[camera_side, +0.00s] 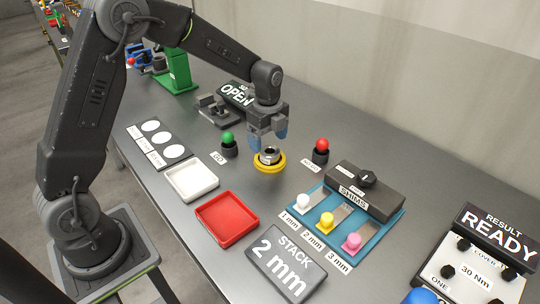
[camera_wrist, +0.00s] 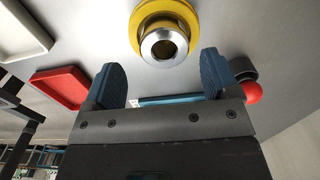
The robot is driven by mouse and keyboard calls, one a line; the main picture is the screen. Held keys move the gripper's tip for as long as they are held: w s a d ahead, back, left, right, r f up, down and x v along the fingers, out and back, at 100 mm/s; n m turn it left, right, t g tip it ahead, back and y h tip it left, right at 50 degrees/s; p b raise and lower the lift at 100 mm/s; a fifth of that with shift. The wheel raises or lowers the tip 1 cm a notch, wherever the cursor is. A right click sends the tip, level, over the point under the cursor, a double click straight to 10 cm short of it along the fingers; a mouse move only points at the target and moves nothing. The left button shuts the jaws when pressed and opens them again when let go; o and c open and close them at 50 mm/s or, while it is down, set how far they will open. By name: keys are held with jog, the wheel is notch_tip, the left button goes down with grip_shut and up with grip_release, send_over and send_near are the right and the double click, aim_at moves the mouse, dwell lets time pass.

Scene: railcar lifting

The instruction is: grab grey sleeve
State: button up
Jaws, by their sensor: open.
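A metallic grey sleeve (camera_side: 269,153) sits in a round yellow holder (camera_side: 281,164) on the grey table in the side view. In the wrist view the sleeve (camera_wrist: 164,43) shows as a shiny ring with a dark bore, and the yellow holder (camera_wrist: 190,12) surrounds its base. My gripper (camera_side: 267,134) hangs just above the sleeve with blue fingers pointing down. In the wrist view my gripper (camera_wrist: 163,76) is open, one finger on each side, with the sleeve beyond the fingertips and roughly centred between them. Nothing is between the fingers.
A green-knobbed button (camera_side: 228,142) and a red-knobbed button (camera_side: 321,150) flank the holder. A white tray (camera_side: 214,185) and a red tray (camera_side: 252,237) lie in front. The shims stand (camera_side: 393,230) is at right. A grey fixture (camera_side: 211,108) stands behind.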

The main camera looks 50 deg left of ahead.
aim_at(271, 149)
jog(key=shift+w+d+f, duration=0.1)
jog(key=shift+d+f, duration=0.1)
jog(key=shift+f, duration=0.8)
jog(key=shift+w+d+f, duration=0.1)
jog(key=shift+d+f, duration=0.05)
jog(key=shift+f, duration=0.8)
jog(key=shift+c, duration=0.3)
jog(key=c, duration=1)
jog(key=shift+c, duration=0.6)
jog(key=shift+r, duration=0.15)
